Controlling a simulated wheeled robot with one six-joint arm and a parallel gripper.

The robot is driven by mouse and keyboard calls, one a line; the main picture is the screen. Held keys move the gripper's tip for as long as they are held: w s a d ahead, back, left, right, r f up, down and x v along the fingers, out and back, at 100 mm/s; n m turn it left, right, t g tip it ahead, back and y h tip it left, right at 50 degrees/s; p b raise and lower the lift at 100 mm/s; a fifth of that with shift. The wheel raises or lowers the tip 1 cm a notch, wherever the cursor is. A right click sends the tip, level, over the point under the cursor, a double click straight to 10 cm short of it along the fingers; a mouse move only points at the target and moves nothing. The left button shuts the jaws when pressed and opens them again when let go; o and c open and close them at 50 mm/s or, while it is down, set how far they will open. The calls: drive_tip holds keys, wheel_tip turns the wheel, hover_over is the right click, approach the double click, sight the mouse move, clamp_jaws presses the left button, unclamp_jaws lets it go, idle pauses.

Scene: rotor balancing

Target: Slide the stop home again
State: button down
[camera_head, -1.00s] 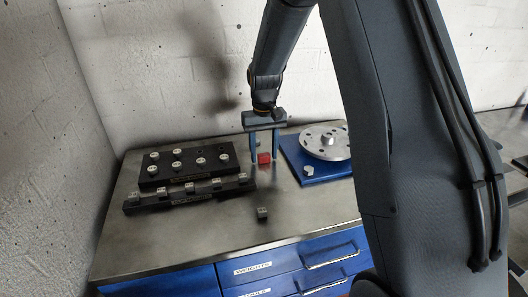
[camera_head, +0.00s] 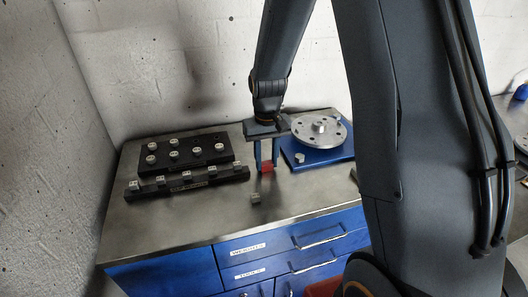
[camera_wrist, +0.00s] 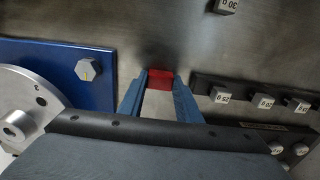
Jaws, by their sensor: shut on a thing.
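The stop appears to be the small red block (camera_head: 267,167), on or just above the steel bench top, between the black racks and the blue base plate. My gripper (camera_head: 266,162) points down with its blue fingers closed on the block's sides. In the wrist view the red block (camera_wrist: 160,78) sits between the fingertips (camera_wrist: 158,80). I cannot tell whether it touches the bench. The silver rotor disc (camera_head: 318,132) lies on the blue base plate (camera_head: 330,160) to the right of my gripper. The plate's near edge is free of the block.
A hex-headed piece (camera_head: 300,158) stands on the plate's left corner. Two black racks (camera_head: 186,157) with several weights lie to the left. A loose weight (camera_head: 255,197) lies on the bench in front of my gripper. Blue drawers (camera_head: 250,247) are below the bench edge.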

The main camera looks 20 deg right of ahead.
sight(267, 164)
drive_tip(key=shift+s, duration=0.25)
drive_tip(key=c, duration=1.3)
unclamp_jaws()
drive_tip(key=shift+r, duration=0.1)
drive_tip(key=shift+w+r, duration=0.1)
drive_tip(key=shift+r, duration=0.2)
drive_tip(key=shift+r+b, duration=0.95)
drive_tip(key=shift+r, duration=2.55)
